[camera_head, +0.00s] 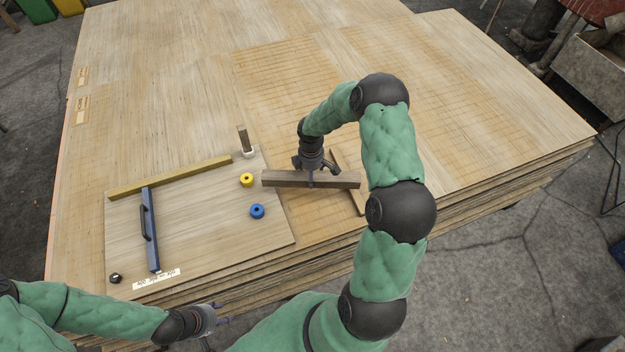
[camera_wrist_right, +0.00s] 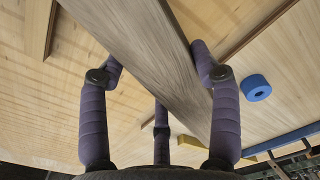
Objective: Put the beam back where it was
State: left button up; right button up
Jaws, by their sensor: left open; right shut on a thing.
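A grey-brown wooden beam (camera_head: 280,180) lies crosswise in my right gripper (camera_head: 314,176), right of the blue ring. The right wrist view shows the same beam (camera_wrist_right: 150,45) between the fingers of the right gripper (camera_wrist_right: 158,68), which is shut on it. Whether the beam touches the surface below is hard to tell. Part of a thin wooden strip (camera_head: 357,200) shows behind and below the beam. My left gripper (camera_head: 220,316) is open and empty near the front edge of the stack.
A thin board (camera_head: 200,255) carries a yellow beam (camera_head: 170,178), a blue bar with a handle (camera_head: 151,235), a yellow ring (camera_head: 246,180), a blue ring (camera_head: 257,211), a dark knob (camera_head: 115,278) and an upright post (camera_head: 243,140). The veneer stack (camera_head: 480,110) is clear at the right.

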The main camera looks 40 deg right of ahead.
jog(key=shift+w+d+f, duration=0.3)
jog(key=shift+d+f, duration=0.2)
jog(key=shift+f, duration=0.15)
jog(key=shift+w+d+f+b, duration=0.15)
jog(key=shift+f+b, duration=0.65)
jog(key=shift+f, duration=0.85)
jog(key=shift+f+b, duration=0.4)
jog(key=shift+f, duration=0.15)
jog(key=shift+f, duration=0.1)
jog(key=o, duration=1.6)
